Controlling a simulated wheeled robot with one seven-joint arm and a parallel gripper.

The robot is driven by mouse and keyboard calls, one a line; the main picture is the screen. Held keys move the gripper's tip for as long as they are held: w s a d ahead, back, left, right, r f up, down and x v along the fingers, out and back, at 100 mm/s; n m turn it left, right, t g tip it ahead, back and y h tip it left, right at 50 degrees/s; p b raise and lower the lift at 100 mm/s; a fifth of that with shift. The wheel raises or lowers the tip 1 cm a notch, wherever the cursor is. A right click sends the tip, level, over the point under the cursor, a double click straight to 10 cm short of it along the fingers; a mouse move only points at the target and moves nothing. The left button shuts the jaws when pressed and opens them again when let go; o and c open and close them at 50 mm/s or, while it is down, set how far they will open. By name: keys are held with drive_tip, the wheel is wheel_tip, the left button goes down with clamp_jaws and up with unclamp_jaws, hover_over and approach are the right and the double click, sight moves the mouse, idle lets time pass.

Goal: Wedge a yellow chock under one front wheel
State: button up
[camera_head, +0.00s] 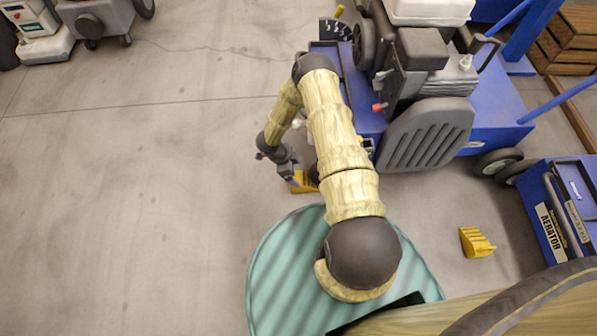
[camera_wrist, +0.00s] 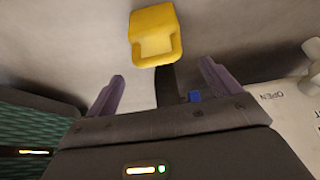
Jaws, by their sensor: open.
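A yellow chock (camera_head: 303,184) lies on the floor beside the blue aerator (camera_head: 370,118), partly hidden by my arm. In the wrist view the chock (camera_wrist: 156,36) shows its hollow side just beyond my fingertips, roughly between them. My gripper (camera_head: 291,177) points down close to it; its two purple fingers (camera_wrist: 162,72) are apart with nothing between them. A second yellow chock (camera_head: 477,243) lies on open floor at the right. Dark wheels (camera_head: 497,162) show at the machine's right end, and another wheel (camera_head: 363,44) at its upper left. I cannot tell which are front wheels.
A second blue unit marked AERATOR (camera_head: 562,215) stands at the right edge. A wooden pallet or crate (camera_head: 570,40) is at the top right. A white panel marked OPEN (camera_wrist: 280,110) is close on the wrist view's right.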

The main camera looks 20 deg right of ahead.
drive_tip(key=p+v, duration=0.4)
drive_tip(key=v, duration=0.7)
drive_tip(key=shift+r, duration=0.15)
wheel_tip(320, 180, up, 7)
drive_tip(key=p, duration=0.7)
drive_tip(key=shift+p, duration=0.35)
